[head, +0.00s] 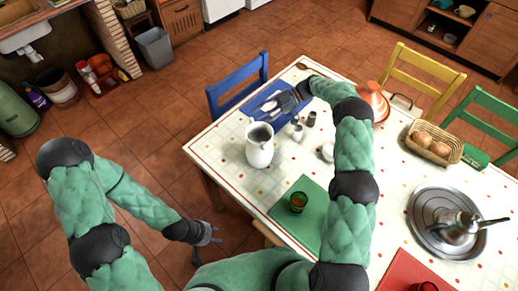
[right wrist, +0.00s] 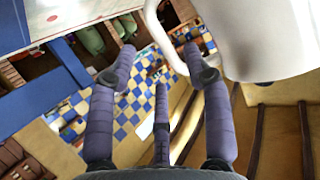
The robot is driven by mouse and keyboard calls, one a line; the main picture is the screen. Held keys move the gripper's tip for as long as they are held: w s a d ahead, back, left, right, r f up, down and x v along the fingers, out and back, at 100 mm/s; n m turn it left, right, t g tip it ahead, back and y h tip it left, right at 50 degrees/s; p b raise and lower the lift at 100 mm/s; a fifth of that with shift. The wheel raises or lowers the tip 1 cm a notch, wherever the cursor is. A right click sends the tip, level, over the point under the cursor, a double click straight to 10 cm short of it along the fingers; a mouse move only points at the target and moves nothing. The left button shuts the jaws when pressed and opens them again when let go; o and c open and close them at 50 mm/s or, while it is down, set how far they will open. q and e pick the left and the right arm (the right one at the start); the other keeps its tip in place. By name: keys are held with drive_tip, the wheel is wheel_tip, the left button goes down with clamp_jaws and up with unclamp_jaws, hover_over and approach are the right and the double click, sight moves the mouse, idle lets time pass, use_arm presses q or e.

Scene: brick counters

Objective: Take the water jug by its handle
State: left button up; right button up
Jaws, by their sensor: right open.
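The white water jug (head: 260,146) stands upright on the near left part of the table in the head view. In the right wrist view, the jug's body (right wrist: 265,35) fills the upper right, with its looped handle (right wrist: 163,42) left of it. My right gripper (head: 286,101) is open at the far side of the jug, over the blue mat. In the right wrist view its fingers (right wrist: 160,62) are spread near the handle, the right one overlapping it; I cannot tell whether they touch. My left gripper (head: 206,240) hangs low beside the table, open and empty.
A blue mat (head: 262,108), small shakers (head: 297,133), a green mat (head: 308,225) with a glass (head: 298,202), a bread basket (head: 434,146) and a metal tray (head: 425,235) with a pot (head: 458,229) are on the table. A blue chair (head: 235,85) stands behind the left edge.

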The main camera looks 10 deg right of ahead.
sight(250, 121)
drive_tip(key=shift+b+x, duration=0.7)
drive_tip(key=shift+x, duration=1.9)
drive_tip(key=shift+s+r, duration=0.15)
clamp_jaws()
drive_tip(key=shift+r, duration=0.15)
